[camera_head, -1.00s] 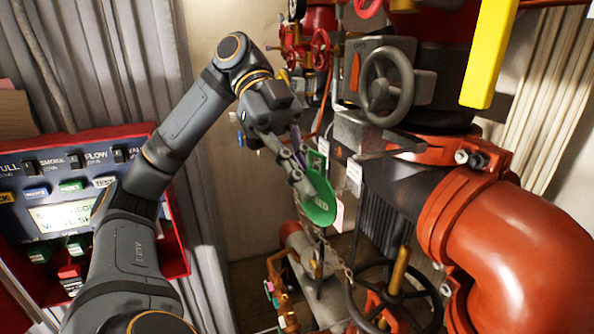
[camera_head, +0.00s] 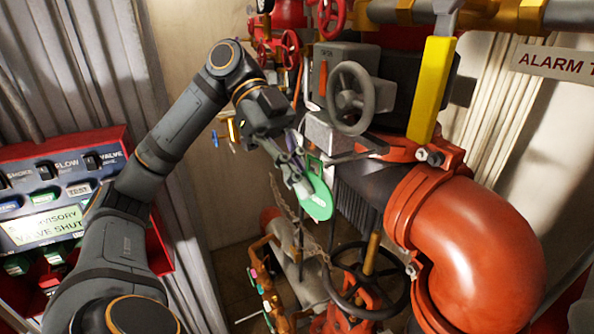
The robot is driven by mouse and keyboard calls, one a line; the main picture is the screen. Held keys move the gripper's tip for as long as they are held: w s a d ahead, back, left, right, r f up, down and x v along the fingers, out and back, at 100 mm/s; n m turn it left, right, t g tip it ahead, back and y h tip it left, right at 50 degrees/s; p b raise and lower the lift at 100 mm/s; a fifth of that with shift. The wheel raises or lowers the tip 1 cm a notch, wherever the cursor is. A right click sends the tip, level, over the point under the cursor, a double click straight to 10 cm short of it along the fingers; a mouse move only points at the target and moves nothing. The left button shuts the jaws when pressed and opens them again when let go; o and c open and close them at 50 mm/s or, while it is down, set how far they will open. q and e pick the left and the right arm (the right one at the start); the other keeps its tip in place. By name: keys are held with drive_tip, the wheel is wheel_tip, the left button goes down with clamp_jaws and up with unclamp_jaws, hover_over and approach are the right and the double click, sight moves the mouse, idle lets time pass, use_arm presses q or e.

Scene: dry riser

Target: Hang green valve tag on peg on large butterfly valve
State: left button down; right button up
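The green valve tag (camera_head: 318,200) is a round disc with a narrower upper part. It hangs at the fingers of my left gripper (camera_head: 297,172), which is shut on its upper left part. The large butterfly valve (camera_head: 343,72) is a grey gearbox with a grey handwheel (camera_head: 361,97), up and to the right of the tag. The tag is apart from the handwheel in the picture. I cannot make out the peg clearly. My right gripper is not in view.
A thick red pipe elbow (camera_head: 480,245) fills the lower right. A yellow lever (camera_head: 432,90) hangs above it. A dark handwheel (camera_head: 368,280) stands below the tag, with a chain nearby. A red control panel (camera_head: 60,215) is at the left, behind my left arm.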

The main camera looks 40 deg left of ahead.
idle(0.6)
use_arm(q)
drive_tip(key=shift+w+d, duration=0.1)
drive_tip(key=shift+w, duration=0.15)
drive_tip(key=shift+p, duration=0.35)
drive_tip(key=shift+w+d+p, duration=0.15)
drive_tip(key=shift+w+p, duration=0.15)
drive_tip(key=shift+p, duration=0.15)
drive_tip(key=shift+w, duration=0.15)
